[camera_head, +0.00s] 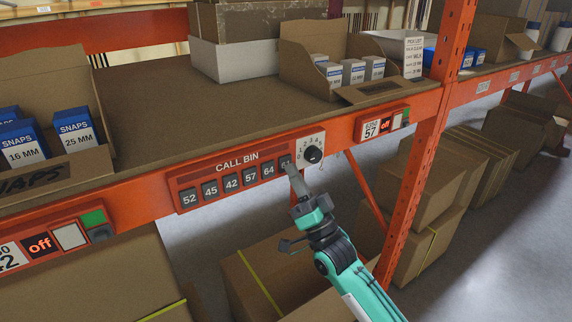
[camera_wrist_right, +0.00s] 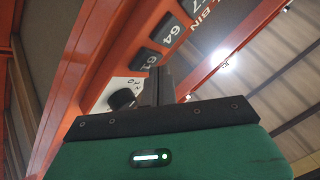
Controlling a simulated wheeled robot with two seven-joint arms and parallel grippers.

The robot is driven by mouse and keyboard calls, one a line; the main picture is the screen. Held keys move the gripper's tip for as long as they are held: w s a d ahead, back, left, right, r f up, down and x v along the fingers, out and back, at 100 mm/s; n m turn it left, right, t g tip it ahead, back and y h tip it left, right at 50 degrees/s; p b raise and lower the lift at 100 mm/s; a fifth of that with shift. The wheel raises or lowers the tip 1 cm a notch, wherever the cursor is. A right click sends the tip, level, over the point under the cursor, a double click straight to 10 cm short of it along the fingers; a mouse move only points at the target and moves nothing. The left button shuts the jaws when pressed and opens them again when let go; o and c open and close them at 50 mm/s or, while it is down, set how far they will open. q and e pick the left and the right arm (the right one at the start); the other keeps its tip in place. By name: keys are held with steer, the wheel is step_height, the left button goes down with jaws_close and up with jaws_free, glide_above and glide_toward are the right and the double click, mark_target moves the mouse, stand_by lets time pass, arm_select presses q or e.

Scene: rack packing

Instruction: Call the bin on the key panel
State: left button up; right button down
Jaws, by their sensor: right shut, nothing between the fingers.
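The red CALL BIN key panel (camera_head: 236,162) is on the orange shelf beam. Its dark keys read 52 (camera_head: 189,198), 45 (camera_head: 210,190), 42 (camera_head: 231,181), 57 (camera_head: 250,175), 64 (camera_head: 268,169) and 61 (camera_head: 286,161). A white plate with a black dial (camera_head: 313,154) sits at its right end. My right gripper (camera_head: 292,170) is shut and empty, its tips at key 61 and partly covering it. In the wrist view, my shut fingers (camera_wrist_right: 159,84) stand beside key 61 (camera_wrist_right: 146,59); I cannot tell whether they touch it. My left gripper is not in view.
A display reading 57 and off (camera_head: 377,126) is on the beam to the right; another off display (camera_head: 40,245) is at lower left. A pick list card (camera_head: 413,57) stands on the shelf among open cartons (camera_head: 325,45). An orange upright (camera_head: 425,150) stands right of my arm.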

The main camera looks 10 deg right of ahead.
steer(key=shift+w+a, duration=0.1)
steer(key=shift+w, duration=0.3)
stand_by(0.4)
steer(key=shift+s, duration=0.1)
steer(key=shift+s+d, duration=0.25)
steer(key=shift+s, duration=0.45)
steer(key=s, duration=0.1)
steer(key=s+d, duration=0.1)
steer(key=s, duration=0.1)
steer(key=s+p, duration=0.1)
steer(key=shift+s+d, duration=0.35)
stand_by(0.6)
